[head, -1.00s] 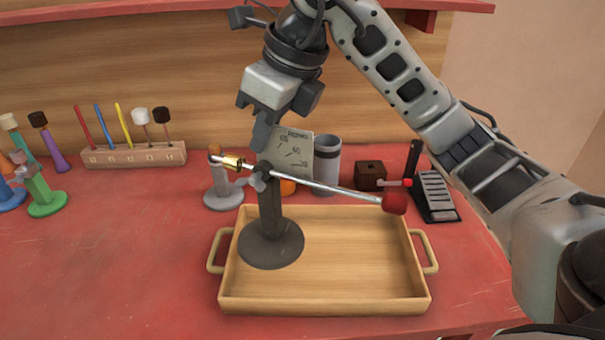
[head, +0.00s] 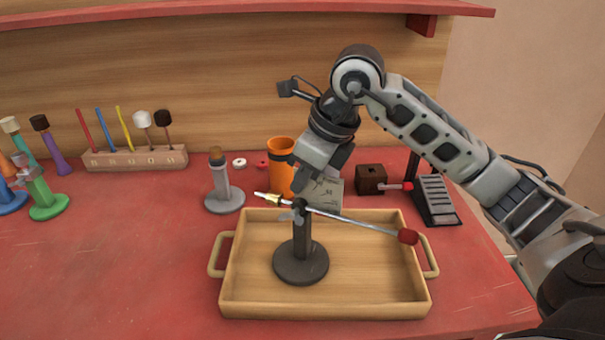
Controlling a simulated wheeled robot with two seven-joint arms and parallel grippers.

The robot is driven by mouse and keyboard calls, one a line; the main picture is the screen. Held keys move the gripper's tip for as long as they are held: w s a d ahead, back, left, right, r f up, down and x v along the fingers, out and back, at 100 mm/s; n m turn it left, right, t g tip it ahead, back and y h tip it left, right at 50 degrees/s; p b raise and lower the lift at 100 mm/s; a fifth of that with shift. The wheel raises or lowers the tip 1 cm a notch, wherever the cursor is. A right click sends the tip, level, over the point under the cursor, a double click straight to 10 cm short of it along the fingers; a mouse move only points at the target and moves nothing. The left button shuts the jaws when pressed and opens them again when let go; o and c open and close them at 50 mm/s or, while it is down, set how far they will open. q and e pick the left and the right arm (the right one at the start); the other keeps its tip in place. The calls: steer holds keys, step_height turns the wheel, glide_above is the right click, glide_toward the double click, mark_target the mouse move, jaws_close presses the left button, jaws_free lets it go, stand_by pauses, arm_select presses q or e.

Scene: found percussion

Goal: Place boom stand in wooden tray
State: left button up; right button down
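The boom stand (head: 302,262) has a round dark base, a dark post and a tilted silver rod with a brass collar at the left and a red tip at the right. It stands upright within the wooden tray (head: 325,306), left of its middle; I cannot tell whether the base touches the floor. The red tip hangs over the tray's right end. My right gripper (head: 301,188) is at the top of the post, apparently shut on it; its fingertips are partly hidden. My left gripper is not in view.
Behind the tray are a grey stand (head: 223,193), an orange cup (head: 281,165), a dark wooden block (head: 371,179) and a black pedal (head: 436,199). A mallet rack (head: 135,158) is at the back left. The red table (head: 110,260) is clear at front left.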

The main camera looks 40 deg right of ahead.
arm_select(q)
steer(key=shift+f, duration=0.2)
arm_select(e)
steer(key=shift+f, duration=0.15)
steer(key=c, duration=1.7)
jaws_free()
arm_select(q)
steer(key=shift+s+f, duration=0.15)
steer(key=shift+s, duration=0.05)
arm_select(e)
steer(key=shift+r, duration=0.45)
steer(key=v, duration=1)
steer(key=shift+s+d+r, duration=0.1)
steer(key=shift+s+r, duration=0.1)
steer(key=shift+r, duration=0.1)
steer(key=shift+s+d+r, duration=0.1)
steer(key=shift+s+r, duration=0.05)
steer(key=shift+r, duration=0.25)
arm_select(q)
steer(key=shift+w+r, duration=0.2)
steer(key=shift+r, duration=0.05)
